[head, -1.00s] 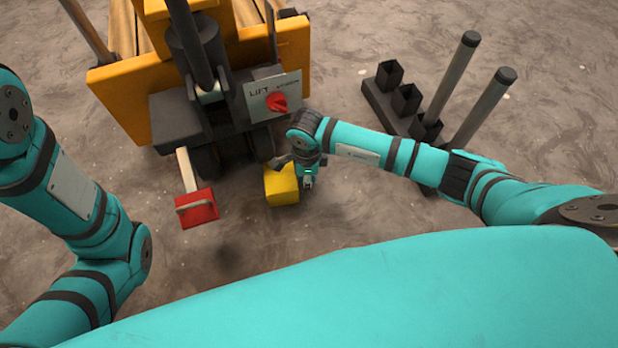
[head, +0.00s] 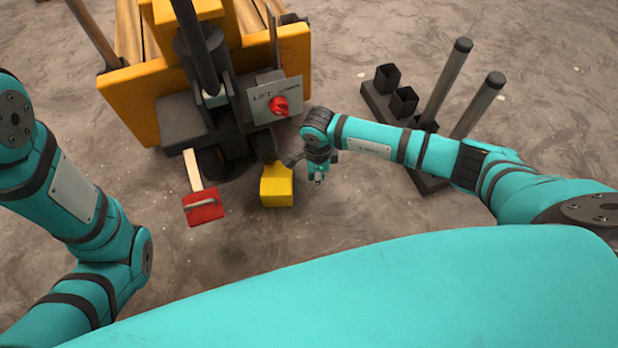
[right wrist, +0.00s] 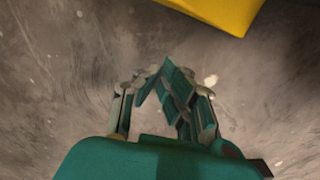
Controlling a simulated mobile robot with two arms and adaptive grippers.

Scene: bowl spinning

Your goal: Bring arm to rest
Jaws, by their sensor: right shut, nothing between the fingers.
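My right arm comes in from the right in the head view, and its gripper (head: 318,180) hangs just right of a yellow pedal block on the machine. In the right wrist view the right gripper (right wrist: 160,72) has its fingertips together with nothing between them, above bare floor. My left arm (head: 75,195) is folded at the left edge of the head view, and its gripper is out of the frame.
A yellow pallet machine (head: 135,108) stands ahead, with a red knob (head: 279,106) on its LIFT panel. A rack with dark posts (head: 447,80) stands at right, behind my right arm.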

